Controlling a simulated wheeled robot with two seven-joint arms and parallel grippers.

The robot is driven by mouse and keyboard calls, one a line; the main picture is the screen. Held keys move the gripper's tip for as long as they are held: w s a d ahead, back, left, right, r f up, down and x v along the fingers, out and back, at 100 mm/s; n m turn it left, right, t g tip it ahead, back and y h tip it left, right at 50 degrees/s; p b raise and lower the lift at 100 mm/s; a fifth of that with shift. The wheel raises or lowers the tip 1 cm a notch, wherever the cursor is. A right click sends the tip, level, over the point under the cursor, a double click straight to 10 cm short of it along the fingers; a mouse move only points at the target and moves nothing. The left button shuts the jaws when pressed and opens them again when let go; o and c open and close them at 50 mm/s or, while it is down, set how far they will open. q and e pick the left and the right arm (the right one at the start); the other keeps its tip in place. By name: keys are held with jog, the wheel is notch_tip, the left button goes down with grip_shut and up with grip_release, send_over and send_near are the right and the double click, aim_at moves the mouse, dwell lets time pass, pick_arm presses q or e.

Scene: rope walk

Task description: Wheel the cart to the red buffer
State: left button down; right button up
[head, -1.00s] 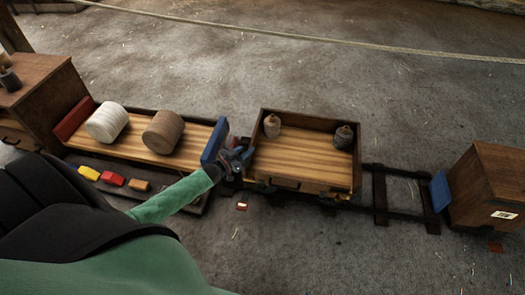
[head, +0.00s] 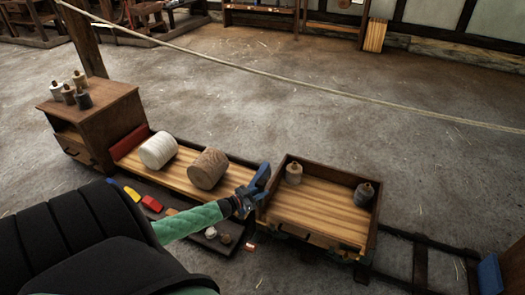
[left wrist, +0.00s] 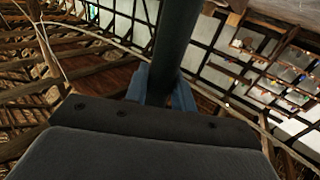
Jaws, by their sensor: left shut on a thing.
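The cart (head: 310,228) is a wooden open tray on dark rails, with two small weights standing in it. The red buffer (head: 130,143) is a red board at the far left, against a wooden cabinet. Between them lies a plank bed with a white spool (head: 158,150) and a brown spool (head: 208,169). My left gripper (head: 243,202) is at the cart's left end. In the left wrist view its blue fingers are shut on a dark bar (left wrist: 174,45). My right gripper is not in view.
The cabinet (head: 98,115) carries several small weights. Bare rails (head: 420,265) run right to a blue plate (head: 490,275) on a wooden box. Coloured blocks (head: 150,203) lie on a low dark tray in front of the bed. A rope crosses above open grey floor behind.

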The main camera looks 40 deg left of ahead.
pick_arm(q)
jog(key=shift+a, duration=0.25)
jog(key=c, duration=1.2)
grip_release()
jog(key=shift+a, duration=0.1)
jog(key=shift+s, duration=0.1)
jog(key=shift+s, duration=0.1)
jog(key=shift+s, duration=0.3)
jog(key=v, duration=0.7)
jog(key=shift+a, duration=0.1)
